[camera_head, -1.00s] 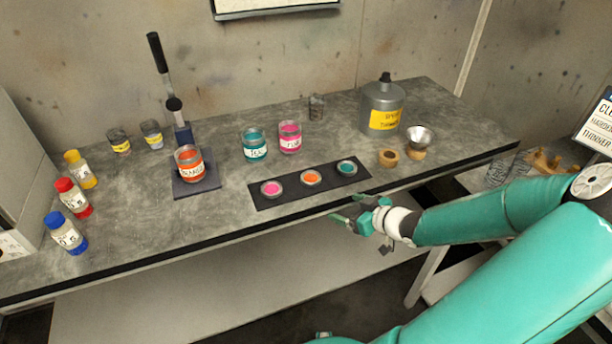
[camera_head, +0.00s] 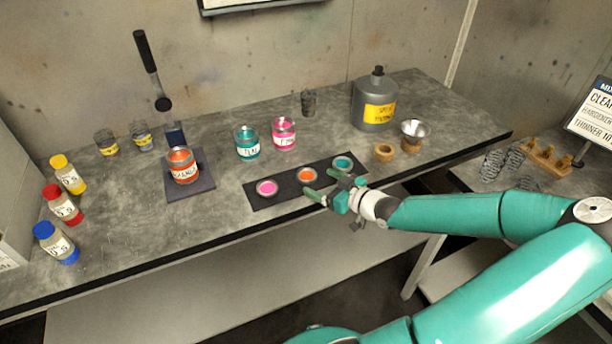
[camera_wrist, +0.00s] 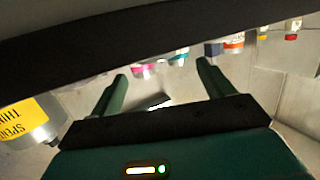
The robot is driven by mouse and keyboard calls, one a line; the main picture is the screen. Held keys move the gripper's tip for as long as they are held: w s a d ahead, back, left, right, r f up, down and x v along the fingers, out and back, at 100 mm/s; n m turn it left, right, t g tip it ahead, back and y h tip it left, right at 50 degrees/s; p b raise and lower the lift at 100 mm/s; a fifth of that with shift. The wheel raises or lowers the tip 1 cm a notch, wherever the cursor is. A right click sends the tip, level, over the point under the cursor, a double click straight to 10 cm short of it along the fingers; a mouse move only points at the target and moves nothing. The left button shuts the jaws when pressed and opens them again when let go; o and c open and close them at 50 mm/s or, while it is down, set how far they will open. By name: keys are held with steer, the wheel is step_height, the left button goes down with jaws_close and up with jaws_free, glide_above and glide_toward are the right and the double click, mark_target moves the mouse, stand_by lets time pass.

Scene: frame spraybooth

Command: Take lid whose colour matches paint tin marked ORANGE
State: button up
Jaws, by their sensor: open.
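Three lids lie in a row on a black mat (camera_head: 285,187): a pink lid (camera_head: 267,187) at left, an orange lid (camera_head: 307,175) in the middle, a teal lid (camera_head: 343,163) at right. The orange paint tin (camera_head: 183,168), its label only partly legible, stands on a dark square pad at left. My gripper (camera_head: 322,184) is open and empty at the mat's front edge, its fingers close to the orange lid; contact cannot be told. In the wrist view my open fingers (camera_wrist: 162,88) show with nothing between them that I can identify as a lid.
A teal tin (camera_head: 247,145) and a pink tin (camera_head: 283,135) stand behind the mat. A grey thinner can (camera_head: 375,103), a funnel (camera_head: 414,130) and a wooden ring (camera_head: 383,153) are at right. A press with a tall lever (camera_head: 150,65) and several bottles stand at left.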

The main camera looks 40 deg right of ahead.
mark_target(307, 174)
steer(key=x, duration=0.5)
steer(key=shift+w+d+f, duration=0.1)
steer(key=shift+w+d, duration=0.1)
steer(key=shift+w, duration=0.1)
steer(key=c, duration=1)
